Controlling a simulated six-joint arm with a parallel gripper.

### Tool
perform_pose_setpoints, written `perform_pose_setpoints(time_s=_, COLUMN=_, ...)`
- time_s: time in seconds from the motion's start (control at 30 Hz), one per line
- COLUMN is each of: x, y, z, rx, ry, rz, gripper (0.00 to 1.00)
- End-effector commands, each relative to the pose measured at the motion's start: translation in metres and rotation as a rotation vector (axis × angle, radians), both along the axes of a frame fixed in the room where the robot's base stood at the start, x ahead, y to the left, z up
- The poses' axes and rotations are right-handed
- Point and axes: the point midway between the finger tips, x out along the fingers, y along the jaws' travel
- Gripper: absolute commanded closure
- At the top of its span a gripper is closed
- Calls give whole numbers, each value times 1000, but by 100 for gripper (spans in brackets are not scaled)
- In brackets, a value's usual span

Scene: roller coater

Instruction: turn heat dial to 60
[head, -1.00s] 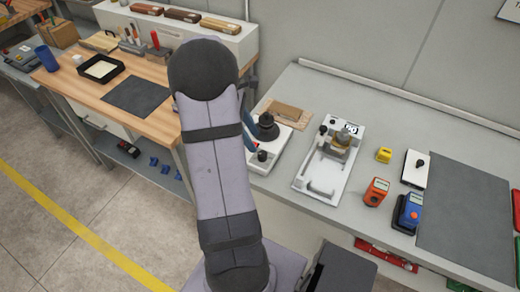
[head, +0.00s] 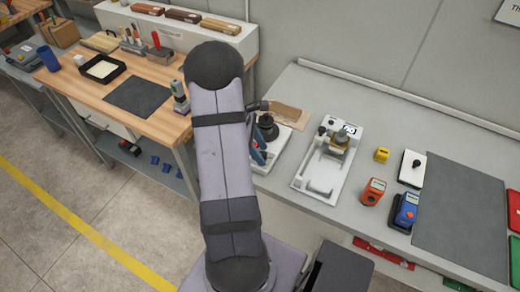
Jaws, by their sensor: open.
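A white-based device with a black conical top (head: 268,127) stands on the grey bench, just right of my arm. Its front is largely covered by blue and dark parts that appear to be my gripper (head: 258,153). My gripper is open, but it is mostly hidden behind my upper arm and its fingertips are not clear. I cannot tell whether it touches the device. The heat dial cannot be made out, and no dial reading is legible.
Right of it stands a white roller coater (head: 328,165). Further right are a yellow block (head: 382,155), an orange meter (head: 373,191), a blue meter (head: 405,211), a white box with a black knob (head: 412,168) and a dark mat (head: 462,222). A wooden bench (head: 160,122) is at left.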

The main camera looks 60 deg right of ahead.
Motion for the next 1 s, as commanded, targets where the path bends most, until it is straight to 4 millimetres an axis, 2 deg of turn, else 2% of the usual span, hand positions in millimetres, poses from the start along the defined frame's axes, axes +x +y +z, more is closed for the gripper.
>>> perform_pose_setpoints(time_s=0.13, x=0, y=0, z=0, rx=0, ry=0, rz=0, gripper=57)
perform_pose_setpoints(time_s=0.3, x=0, y=0, z=0, rx=1, ry=0, rz=0, gripper=97)
perform_pose_setpoints(time_s=0.67, x=0, y=0, z=0, rx=1, ry=2, rz=-32, gripper=97)
perform_pose_setpoints(time_s=1.0, x=1, y=-2, z=0, rx=1, ry=0, rz=-227, gripper=97)
